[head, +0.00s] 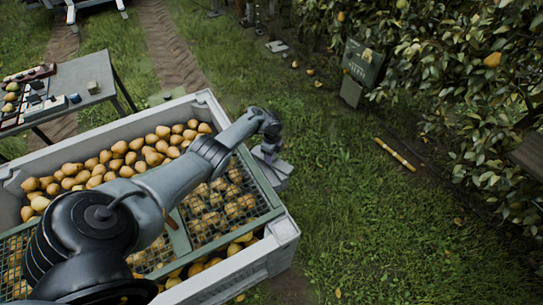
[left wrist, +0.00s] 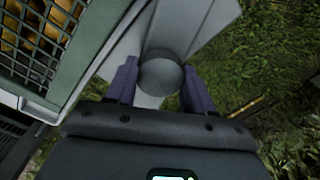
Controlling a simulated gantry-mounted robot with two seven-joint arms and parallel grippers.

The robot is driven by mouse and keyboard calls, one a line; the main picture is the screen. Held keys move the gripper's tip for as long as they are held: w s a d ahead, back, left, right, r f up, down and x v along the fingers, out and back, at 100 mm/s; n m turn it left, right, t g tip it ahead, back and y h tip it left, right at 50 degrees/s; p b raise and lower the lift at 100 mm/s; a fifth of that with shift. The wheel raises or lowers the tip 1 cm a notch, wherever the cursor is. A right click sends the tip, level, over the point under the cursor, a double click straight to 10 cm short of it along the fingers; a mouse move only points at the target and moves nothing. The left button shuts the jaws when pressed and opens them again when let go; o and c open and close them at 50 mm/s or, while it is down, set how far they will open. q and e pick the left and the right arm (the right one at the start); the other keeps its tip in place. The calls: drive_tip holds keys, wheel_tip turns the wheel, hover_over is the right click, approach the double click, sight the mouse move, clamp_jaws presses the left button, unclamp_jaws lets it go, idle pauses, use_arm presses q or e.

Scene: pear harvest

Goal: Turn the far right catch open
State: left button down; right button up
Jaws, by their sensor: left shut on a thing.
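The large grey crate (head: 283,232) of pears has a green-framed mesh lid (head: 267,192) over its near part. My left arm crosses above the lid, and my left gripper (head: 267,154) is at the crate's far right corner. In the left wrist view, the purple fingers of my left gripper (left wrist: 158,82) are on both sides of a round grey knob, the catch (left wrist: 160,74), and shut on it. The catch sits beside the corner of the lid frame (left wrist: 88,48). In the head view, the gripper mostly hides the catch. My right gripper is not in view.
Loose pears (head: 120,155) lie in the uncovered far part of the crate. A table (head: 95,75) with small items stands at the far left. Grass to the right is open, with a yellow stick (head: 395,154) and a green box (head: 362,62) by the trees.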

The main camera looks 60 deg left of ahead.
use_arm(q)
drive_tip(key=m+b, duration=0.1)
drive_tip(key=m, duration=0.2)
drive_tip(key=shift+f+m, duration=0.1)
drive_tip(key=shift+m, duration=0.3)
drive_tip(key=shift+m+b, duration=0.45)
drive_tip(key=shift+m, duration=0.05)
drive_tip(key=shift+c, duration=2.1)
unclamp_jaws()
